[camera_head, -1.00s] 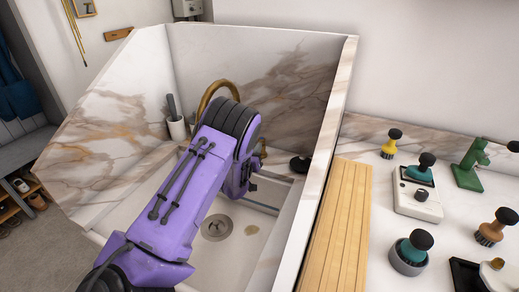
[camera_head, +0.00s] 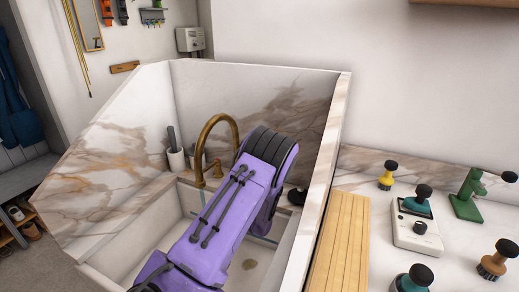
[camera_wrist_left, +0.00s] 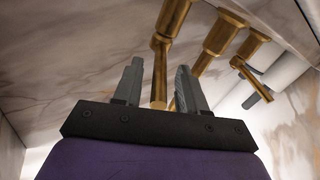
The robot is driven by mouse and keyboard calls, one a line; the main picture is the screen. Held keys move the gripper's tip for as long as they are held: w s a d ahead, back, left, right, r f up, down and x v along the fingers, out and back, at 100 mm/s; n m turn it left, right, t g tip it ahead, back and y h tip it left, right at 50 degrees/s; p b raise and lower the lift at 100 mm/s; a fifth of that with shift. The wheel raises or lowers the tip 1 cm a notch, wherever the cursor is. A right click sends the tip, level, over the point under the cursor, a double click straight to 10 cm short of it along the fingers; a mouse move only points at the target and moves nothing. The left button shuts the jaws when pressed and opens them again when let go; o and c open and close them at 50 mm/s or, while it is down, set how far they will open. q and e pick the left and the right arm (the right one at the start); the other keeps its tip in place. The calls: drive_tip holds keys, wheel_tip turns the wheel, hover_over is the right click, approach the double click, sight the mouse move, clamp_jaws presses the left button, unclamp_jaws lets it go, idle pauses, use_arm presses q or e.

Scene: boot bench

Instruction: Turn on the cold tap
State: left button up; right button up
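A curved brass spout (camera_head: 217,128) rises at the back of the marble-walled sink (camera_head: 150,238), with a brass tap handle (camera_head: 214,168) beside its base. My purple left arm reaches over the sink and hides its own gripper and anything behind it in the head view. In the left wrist view my left gripper (camera_wrist_left: 160,66) is open, with a brass tap lever (camera_wrist_left: 159,76) between its two grey fingers. Whether they touch it I cannot tell. A second brass tap lever (camera_wrist_left: 254,82) shows to the right, clear of the fingers. No hot or cold mark is readable. My right gripper is not in view.
White cups (camera_head: 177,160) stand on the back ledge left of the spout. High marble walls bound the sink at the left, back and right. A slatted wooden board (camera_head: 342,240) and a counter with several brushes and a white device (camera_head: 415,228) lie to the right.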

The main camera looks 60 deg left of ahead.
use_arm(q)
drive_tip(key=shift+d, duration=0.1)
drive_tip(key=b+v, duration=0.2)
drive_tip(key=v, duration=0.8)
drive_tip(key=shift+s+d, duration=0.15)
